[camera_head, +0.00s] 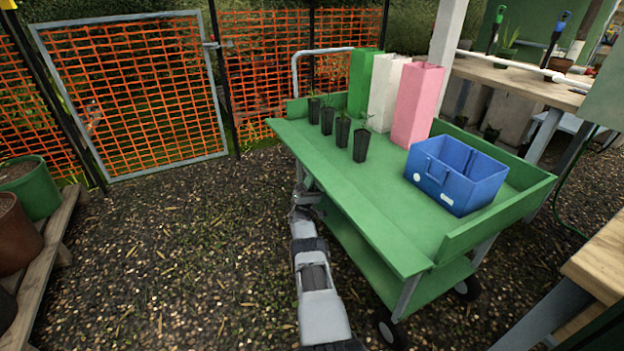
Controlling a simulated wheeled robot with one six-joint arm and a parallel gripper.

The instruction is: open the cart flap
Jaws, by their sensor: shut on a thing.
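The green cart (400,205) stands in the middle of the view. Its flap (345,197) is the long green board along the cart's left side. The flap leans outward from the deck; its exact angle is hard to tell. My gripper (307,197) is at the flap's outer side, just below its outer edge. It is shut on the flap, though the fingertips and the exact place of the grip are partly hidden.
Several black plant pots (342,131) stand along the deck beside the flap. Green, white and pink (417,104) tall boxes and a blue crate (455,175) stand further in. Gravel left of the cart is clear. A wooden table (600,262) is at right.

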